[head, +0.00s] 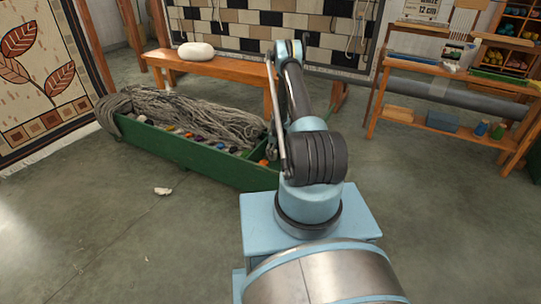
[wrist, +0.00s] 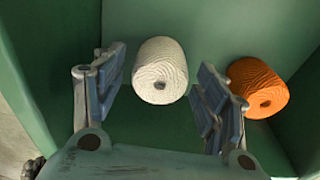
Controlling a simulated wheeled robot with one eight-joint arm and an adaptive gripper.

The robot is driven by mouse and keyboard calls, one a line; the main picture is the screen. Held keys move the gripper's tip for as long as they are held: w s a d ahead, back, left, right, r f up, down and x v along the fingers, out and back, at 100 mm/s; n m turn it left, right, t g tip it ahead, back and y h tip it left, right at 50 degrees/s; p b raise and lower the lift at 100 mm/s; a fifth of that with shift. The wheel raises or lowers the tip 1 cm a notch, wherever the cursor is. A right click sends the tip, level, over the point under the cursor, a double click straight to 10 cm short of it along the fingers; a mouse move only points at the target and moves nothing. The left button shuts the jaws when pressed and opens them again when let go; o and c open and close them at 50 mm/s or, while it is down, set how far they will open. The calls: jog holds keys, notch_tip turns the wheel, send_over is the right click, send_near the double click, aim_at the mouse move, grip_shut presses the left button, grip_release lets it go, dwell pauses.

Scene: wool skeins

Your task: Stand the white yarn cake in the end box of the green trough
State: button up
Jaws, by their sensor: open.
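The white yarn cake (wrist: 160,66) is inside the end box of the green trough (wrist: 225,25) in the wrist view, with the hole in its end facing the camera. My gripper (wrist: 161,84) is open, with one finger on each side of the cake and gaps visible on both sides. An orange yarn cake (wrist: 258,88) lies to the right, beside the right finger. In the head view the green trough (head: 190,153) runs from the left to behind my arm. My arm hides the white cake there, and most of my gripper.
Grey yarn (head: 190,112) fills much of the trough, with several coloured cakes along its front. A wooden bench (head: 225,67) behind bears a pale rounded bundle (head: 196,50). A wooden rack (head: 440,125) stands at right.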

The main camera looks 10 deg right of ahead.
notch_tip(320, 180, up, 11)
jog(key=d, duration=0.1)
notch_tip(320, 180, up, 23)
jog(key=m, duration=0.2)
send_over(275, 152)
jog(key=s, duration=0.6)
jog(key=s+a+r+m, duration=0.1)
jog(key=s+r+m, duration=0.2)
jog(key=s+r, duration=1.15)
jog(key=s+r+m+t+h, duration=0.1)
jog(key=s+r, duration=0.2)
jog(key=s, duration=0.7)
jog(key=s+r+m, duration=0.2)
jog(key=s+r, duration=0.2)
jog(key=s, duration=0.5)
jog(key=s+a+f+m, duration=0.1)
jog(key=s+f, duration=0.5)
jog(key=s, duration=1)
jog(key=shift+s+a+f+m, duration=0.2)
jog(key=shift+s+m, duration=0.1)
jog(key=shift+m, duration=0.5)
